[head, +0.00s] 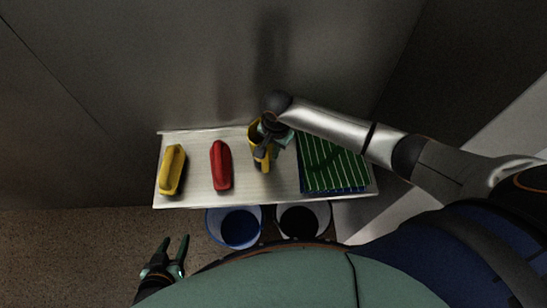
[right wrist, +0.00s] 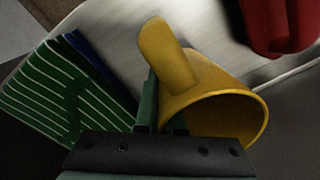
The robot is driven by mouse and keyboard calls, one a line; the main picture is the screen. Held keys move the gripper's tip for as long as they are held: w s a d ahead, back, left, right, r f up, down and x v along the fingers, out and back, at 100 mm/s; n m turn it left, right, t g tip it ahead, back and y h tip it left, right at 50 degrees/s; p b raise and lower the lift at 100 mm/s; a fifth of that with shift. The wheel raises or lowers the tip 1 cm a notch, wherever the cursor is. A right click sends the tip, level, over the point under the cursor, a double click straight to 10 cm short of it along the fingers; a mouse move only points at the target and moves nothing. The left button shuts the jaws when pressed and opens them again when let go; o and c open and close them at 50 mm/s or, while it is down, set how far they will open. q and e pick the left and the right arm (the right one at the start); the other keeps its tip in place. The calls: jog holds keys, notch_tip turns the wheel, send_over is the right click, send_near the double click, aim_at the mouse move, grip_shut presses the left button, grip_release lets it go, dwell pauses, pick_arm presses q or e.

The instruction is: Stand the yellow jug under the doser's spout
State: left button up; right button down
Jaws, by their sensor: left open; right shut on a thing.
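The yellow jug (head: 254,132) is above or on the right-middle part of the pale shelf, partly hidden by my right gripper (head: 264,152). In the right wrist view the jug's round body (right wrist: 222,108) and thick handle-like part (right wrist: 166,55) show in front of the fingers. My right gripper is shut on the jug. I cannot tell whether the jug touches the shelf. My left gripper (head: 175,240) is open and empty, low and left, in front of the shelf. A red rounded body (head: 221,165) and a yellow one (head: 173,168) stand left of the jug; no spout is clearly visible.
The pale shelf (head: 198,196) stands against a grey wall. Bare shelf shows between the red body and the jug.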

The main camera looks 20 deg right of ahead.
aim_at(273, 162)
notch_tip(273, 162, down, 3)
jog(key=b, duration=0.3)
jog(key=shift+f, duration=0.15)
jog(key=c, duration=1.4)
grip_release()
jog(key=o, duration=0.4)
